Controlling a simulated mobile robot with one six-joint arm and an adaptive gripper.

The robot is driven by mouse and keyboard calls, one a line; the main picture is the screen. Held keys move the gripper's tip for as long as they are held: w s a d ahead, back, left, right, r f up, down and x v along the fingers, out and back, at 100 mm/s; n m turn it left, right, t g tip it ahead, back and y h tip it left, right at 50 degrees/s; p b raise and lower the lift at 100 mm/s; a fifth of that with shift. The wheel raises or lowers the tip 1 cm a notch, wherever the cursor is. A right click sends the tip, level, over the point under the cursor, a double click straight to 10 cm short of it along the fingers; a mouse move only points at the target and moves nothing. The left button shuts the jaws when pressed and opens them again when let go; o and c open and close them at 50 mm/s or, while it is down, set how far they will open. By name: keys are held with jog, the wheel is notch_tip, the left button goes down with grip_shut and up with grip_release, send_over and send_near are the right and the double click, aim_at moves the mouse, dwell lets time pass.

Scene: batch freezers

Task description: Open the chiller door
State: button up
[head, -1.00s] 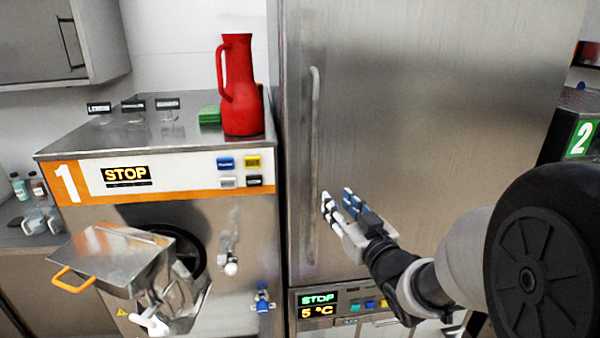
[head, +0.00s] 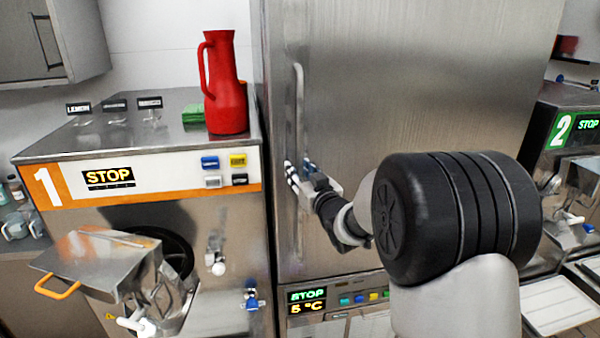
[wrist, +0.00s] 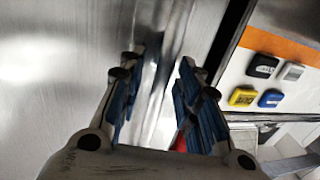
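The chiller door (head: 400,90) is a tall brushed-steel panel, and it is shut. Its long vertical bar handle (head: 299,100) runs along the door's left edge. My gripper (head: 298,172) is at about the middle of the handle. In the wrist view my gripper (wrist: 156,95) has its two blue-padded fingers spread apart. The handle (wrist: 172,40) runs up the picture between them. A gap shows between the fingers, and I see no firm grip on the bar. The head view partly hides the contact between fingers and handle.
A control panel (head: 340,298) reading STOP and 5 °C is below the door. Freezer 2 (head: 575,130) is at the right.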

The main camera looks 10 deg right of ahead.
jog(key=shift+c, duration=0.2)
grip_shut()
dwell(0.6)
